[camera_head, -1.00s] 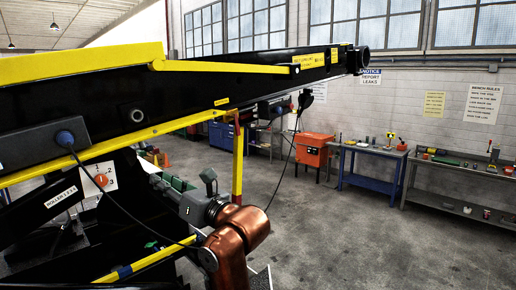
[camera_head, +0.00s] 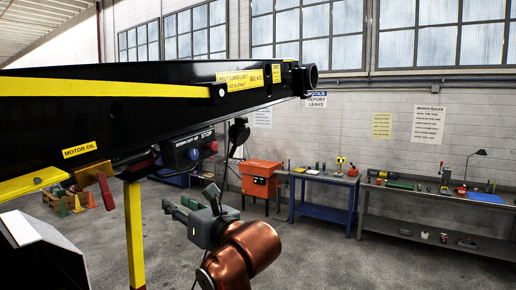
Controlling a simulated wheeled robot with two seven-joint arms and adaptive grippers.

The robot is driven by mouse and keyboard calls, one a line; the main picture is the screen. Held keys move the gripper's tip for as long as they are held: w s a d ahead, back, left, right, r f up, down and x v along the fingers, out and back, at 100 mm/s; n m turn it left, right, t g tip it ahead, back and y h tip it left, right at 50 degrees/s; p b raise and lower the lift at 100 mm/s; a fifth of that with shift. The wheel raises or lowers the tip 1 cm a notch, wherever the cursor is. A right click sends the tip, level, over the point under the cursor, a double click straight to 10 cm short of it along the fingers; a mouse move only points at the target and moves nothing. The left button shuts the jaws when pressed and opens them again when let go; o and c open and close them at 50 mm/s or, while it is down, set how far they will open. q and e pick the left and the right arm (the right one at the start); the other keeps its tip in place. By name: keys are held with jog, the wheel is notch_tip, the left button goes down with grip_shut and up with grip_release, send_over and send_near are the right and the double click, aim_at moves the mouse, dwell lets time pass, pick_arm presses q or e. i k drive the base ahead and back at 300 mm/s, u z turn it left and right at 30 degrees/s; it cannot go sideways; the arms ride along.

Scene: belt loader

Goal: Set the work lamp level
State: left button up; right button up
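A dark round fitting (camera_head: 238,132) hangs under the front end of the black boom, with a cable running down from it. It may be the work lamp, but its face and tilt are not clear. A small desk lamp (camera_head: 478,155) also stands on the grey bench at the far right.
The boom (camera_head: 120,110) crosses the upper left, with a yellow post (camera_head: 135,235) below it. A control box (camera_head: 187,150) marked STOP hangs under it. An orange cabinet (camera_head: 261,180), blue bench (camera_head: 325,213) and grey bench (camera_head: 425,235) line the wall. Open floor lies before them.

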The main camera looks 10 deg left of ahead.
aim_at(240, 133)
jog(key=z, duration=0.05)
jog(key=i, duration=2.1)
jog(key=u, duration=0.1)
